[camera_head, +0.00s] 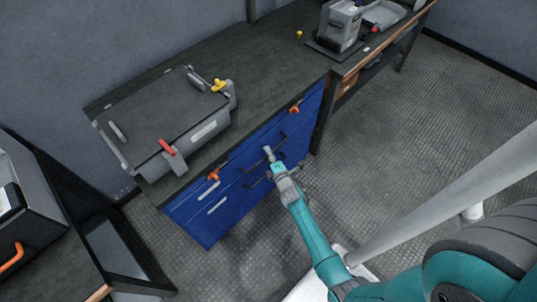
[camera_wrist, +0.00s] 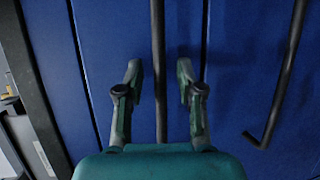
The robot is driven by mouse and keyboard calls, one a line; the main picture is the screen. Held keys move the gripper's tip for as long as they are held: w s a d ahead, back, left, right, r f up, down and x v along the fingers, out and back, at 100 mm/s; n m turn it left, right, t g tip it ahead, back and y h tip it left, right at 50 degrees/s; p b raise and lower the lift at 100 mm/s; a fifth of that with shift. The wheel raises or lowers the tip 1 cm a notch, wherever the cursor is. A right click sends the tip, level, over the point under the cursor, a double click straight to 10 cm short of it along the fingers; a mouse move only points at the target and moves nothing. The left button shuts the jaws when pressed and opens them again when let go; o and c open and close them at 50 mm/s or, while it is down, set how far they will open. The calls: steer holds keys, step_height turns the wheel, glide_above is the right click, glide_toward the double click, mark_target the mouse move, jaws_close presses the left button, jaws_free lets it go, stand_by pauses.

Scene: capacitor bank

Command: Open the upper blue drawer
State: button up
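The blue drawer unit (camera_head: 235,200) sits under the dark workbench. Its upper blue drawer (camera_wrist: 125,30) carries a dark bar handle (camera_wrist: 158,40), which also shows in the head view (camera_head: 249,169). A second dark handle (camera_wrist: 284,85), on the lower drawer, lies to the right in the wrist view. My gripper (camera_wrist: 158,68) is open, with one finger on each side of the upper handle. It also shows at the drawer front in the head view (camera_head: 268,152). I cannot tell whether the fingers touch the bar. The upper drawer looks closed.
Orange latches (camera_head: 213,174) (camera_head: 294,109) sit near the top of the blue front. A grey case (camera_head: 160,115) with red and yellow clips stands on the workbench (camera_head: 270,75). Another bench (camera_head: 50,265) is at the left.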

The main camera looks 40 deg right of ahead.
steer(key=shift+w, duration=0.15)
jaws_close()
steer(key=shift+f, duration=0.1)
